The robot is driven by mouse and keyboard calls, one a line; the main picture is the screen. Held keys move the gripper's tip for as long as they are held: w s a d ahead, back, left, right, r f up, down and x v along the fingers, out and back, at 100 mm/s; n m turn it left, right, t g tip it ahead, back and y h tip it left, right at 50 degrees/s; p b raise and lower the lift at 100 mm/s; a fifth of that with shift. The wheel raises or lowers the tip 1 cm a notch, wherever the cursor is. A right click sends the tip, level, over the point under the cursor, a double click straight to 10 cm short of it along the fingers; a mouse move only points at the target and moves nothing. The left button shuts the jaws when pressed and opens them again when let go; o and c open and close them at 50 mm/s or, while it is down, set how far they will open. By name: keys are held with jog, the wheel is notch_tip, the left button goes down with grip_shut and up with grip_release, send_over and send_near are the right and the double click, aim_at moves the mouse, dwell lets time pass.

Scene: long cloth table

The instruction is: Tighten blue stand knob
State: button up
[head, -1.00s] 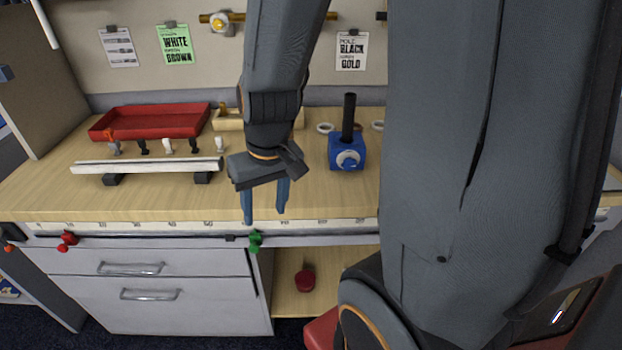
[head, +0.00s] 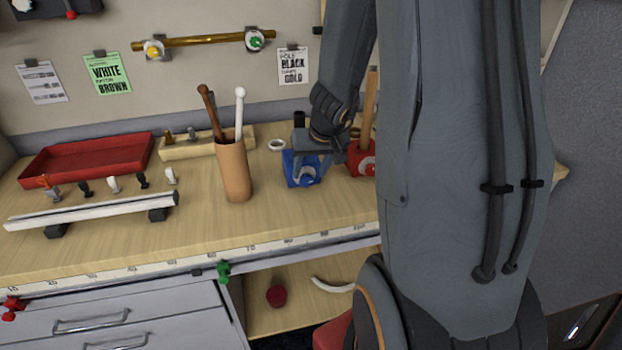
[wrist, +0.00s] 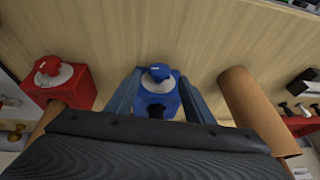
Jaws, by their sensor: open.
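The blue stand (head: 290,168) is a block on the wooden table with a black pole (head: 299,119) standing in it. Its blue knob (head: 307,176), on a pale round disc, faces the front. My gripper (head: 312,160) is at the stand, partly covering it in the head view. In the wrist view the blue stand (wrist: 157,100) and its knob (wrist: 160,73) lie between the two fingers of my gripper (wrist: 159,76). The fingers are apart, one on each side of the stand. I cannot tell whether they touch it.
A red stand (head: 356,161) with a wooden pole is close right of the blue one. A tan cup (head: 233,172) holding a brown and a white stick stands to the left. A white rail (head: 95,212) and red tray (head: 90,158) are farther left. Table in front is clear.

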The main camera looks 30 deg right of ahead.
aim_at(308, 176)
jog(key=b+x, duration=0.1)
jog(key=x, duration=0.3)
jog(key=shift+b, duration=0.35)
jog(key=shift+c, duration=0.2)
jog(key=c, duration=1)
jog(key=shift+w+f, duration=0.1)
